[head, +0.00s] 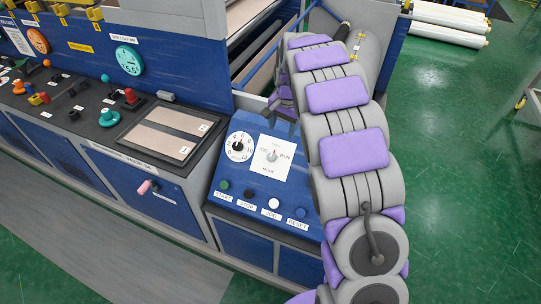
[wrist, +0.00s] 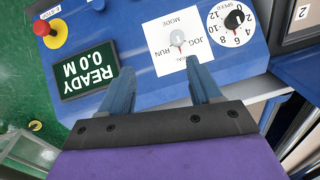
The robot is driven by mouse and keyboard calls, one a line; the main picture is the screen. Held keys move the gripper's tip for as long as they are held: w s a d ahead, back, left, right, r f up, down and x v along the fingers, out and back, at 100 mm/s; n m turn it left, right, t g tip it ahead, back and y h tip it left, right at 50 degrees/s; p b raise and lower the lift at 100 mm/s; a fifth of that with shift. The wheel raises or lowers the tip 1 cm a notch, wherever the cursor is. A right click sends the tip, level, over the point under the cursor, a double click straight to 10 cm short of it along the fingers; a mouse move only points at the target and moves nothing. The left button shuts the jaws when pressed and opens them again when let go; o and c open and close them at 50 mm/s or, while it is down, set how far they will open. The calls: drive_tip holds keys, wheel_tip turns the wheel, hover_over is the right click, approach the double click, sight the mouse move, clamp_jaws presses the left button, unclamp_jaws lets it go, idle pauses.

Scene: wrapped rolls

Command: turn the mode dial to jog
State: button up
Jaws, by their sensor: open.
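The mode dial (head: 271,156) is a small pale knob on a white plate on the blue sloped panel. JOG is printed to its left and RUN to its right in the head view. In the wrist view the dial (wrist: 178,38) appears upside down, with JOG right of it and RUN left. In the head view my gripper (head: 284,103) is above the panel, partly hidden by my arm.
A numbered speed dial (head: 240,147) sits beside the mode plate. A row of buttons (head: 249,194) lies below. The wrist view shows a READY display (wrist: 92,83) and a red stop knob (wrist: 42,28) on yellow. Green floor (head: 455,120) lies open at right.

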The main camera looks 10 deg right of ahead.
approach(271, 155)
drive_tip(key=shift+m, duration=0.3)
drive_tip(key=f, duration=0.3)
drive_tip(key=f+b, duration=0.1)
drive_tip(key=f, duration=0.2)
drive_tip(key=f+b, duration=0.1)
drive_tip(key=f, duration=0.3)
drive_tip(key=shift+w+a, duration=0.25)
drive_tip(key=shift+a, duration=0.05)
drive_tip(key=shift+c, duration=0.4)
drive_tip(key=c, duration=1)
drive_tip(key=shift+o, duration=0.2)
